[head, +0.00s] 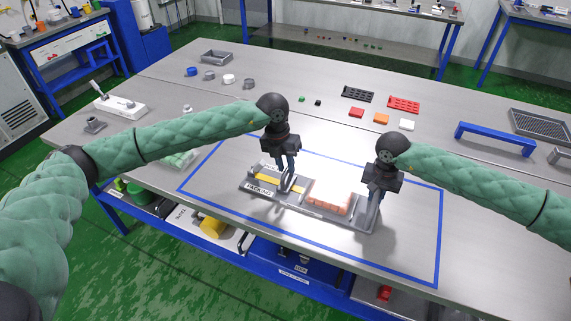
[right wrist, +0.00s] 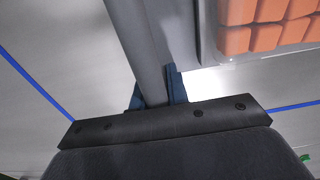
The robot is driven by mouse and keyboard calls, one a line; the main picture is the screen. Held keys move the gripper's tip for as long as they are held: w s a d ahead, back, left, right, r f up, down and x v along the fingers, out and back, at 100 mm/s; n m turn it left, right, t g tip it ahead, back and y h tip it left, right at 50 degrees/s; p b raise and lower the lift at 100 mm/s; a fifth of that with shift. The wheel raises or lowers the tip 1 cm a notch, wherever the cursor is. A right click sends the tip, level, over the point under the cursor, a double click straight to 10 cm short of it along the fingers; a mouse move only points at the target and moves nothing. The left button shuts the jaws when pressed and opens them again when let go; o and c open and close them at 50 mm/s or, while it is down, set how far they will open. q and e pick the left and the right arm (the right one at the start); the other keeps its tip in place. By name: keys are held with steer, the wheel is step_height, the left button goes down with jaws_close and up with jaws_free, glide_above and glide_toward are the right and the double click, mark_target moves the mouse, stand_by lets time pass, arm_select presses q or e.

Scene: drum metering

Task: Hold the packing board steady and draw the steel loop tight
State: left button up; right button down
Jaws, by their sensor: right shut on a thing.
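The grey packing board (head: 250,188) lies on the table inside a blue outline, its "PACKING" label toward the left end. Orange blocks (head: 330,194) sit together on its right half, and a yellow strip (head: 265,179) shows on its left half. My left gripper (head: 286,188) points down over the left half; whether its fingers hold anything is unclear. I cannot make out the steel loop for certain. My right gripper (head: 371,226) is at the board's right end. In the right wrist view its fingers (right wrist: 157,92) are shut on a grey bar (right wrist: 138,40) beside the blocks.
Black (head: 358,94) and red (head: 404,104) trays, small coloured blocks and a blue bridge-shaped bar (head: 512,138) lie toward the back and right. Several rings and a grey tray (head: 216,57) are at the back left.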

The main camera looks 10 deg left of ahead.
arm_select(q)
jaws_close()
